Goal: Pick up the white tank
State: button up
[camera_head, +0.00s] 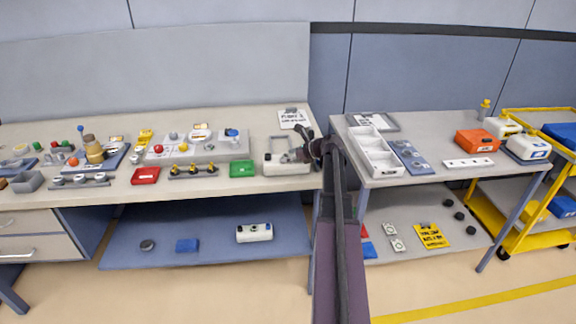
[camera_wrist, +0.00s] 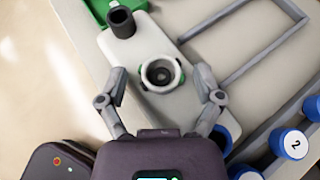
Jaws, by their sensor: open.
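A white tank (camera_head: 286,168) lies at the right front end of the left bench, just right of the green tray. In the wrist view the white tank (camera_wrist: 150,52) has a black upright spout near one end and a round dark-centred neck with green marks in its middle. My gripper (camera_head: 303,152) is over the tank's right part. In the wrist view my gripper (camera_wrist: 161,80) is open, with one finger on each side of the neck and nothing held. Whether the fingers touch the tank I cannot tell. My gripper's body hides the tank's near end.
A grey frame (camera_wrist: 250,65) stands beside the tank. Blue-capped items (camera_wrist: 291,144), one marked 2, are close by. The green tray (camera_head: 242,169) is left of the tank. Another white tank (camera_head: 254,232) is on the lower shelf. A white bin (camera_head: 372,152) stands on the right table.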

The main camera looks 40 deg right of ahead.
grip_shut()
jog(key=shift+r, duration=0.2)
notch_tip(320, 180, up, 4)
jog(key=p, duration=0.4)
jog(key=s+d+p, duration=0.1)
jog(key=s+d, duration=0.1)
jog(key=s, duration=1.3)
jog(key=shift+s+d+r, duration=0.35)
jog(key=shift+s+d, duration=0.05)
